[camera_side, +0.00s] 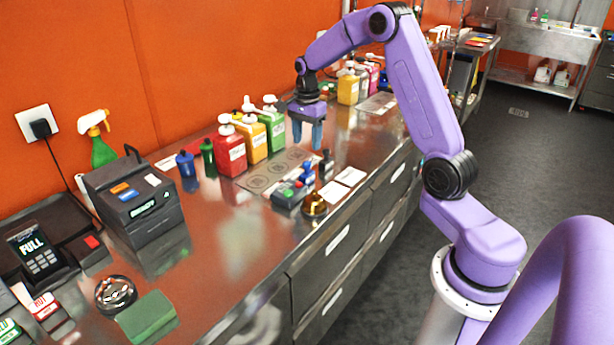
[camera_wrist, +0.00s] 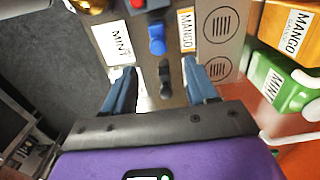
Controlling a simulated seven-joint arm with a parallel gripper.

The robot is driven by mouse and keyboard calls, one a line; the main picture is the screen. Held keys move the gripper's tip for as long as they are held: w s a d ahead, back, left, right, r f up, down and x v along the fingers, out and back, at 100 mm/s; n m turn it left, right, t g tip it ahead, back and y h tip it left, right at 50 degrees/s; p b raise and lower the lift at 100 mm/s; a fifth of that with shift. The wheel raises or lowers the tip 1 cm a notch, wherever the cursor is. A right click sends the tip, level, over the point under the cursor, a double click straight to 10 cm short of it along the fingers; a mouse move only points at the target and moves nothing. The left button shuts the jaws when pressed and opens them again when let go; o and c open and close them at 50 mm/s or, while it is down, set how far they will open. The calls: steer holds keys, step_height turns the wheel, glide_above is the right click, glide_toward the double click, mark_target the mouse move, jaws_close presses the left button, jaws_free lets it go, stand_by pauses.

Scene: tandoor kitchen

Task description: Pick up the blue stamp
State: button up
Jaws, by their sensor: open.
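The blue stamp (camera_side: 308,172) stands upright on the steel counter, between a dark box with green and red tops (camera_side: 287,194) and a black stamp (camera_side: 326,165). My gripper (camera_side: 307,143) is open and empty above the stamps, fingers pointing down. In the wrist view the blue stamp (camera_wrist: 157,40) lies just beyond the fingertips, roughly midway between them sideways. The black stamp (camera_wrist: 165,78) shows nearer, in the gap between the two fingers (camera_wrist: 158,66).
A brass bell (camera_side: 315,204) and white cards (camera_side: 334,191) lie near the counter's front edge. A grey mat with circles (camera_side: 262,178) and red, yellow and green pump bottles (camera_side: 231,151) stand behind. A dark printer (camera_side: 135,198) is to the left.

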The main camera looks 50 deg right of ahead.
mark_target(307, 162)
step_height(307, 162, down, 11)
steer(key=shift+s+a+r, duration=0.1)
steer(key=shift+a, duration=0.05)
stand_by(0.4)
jaws_close()
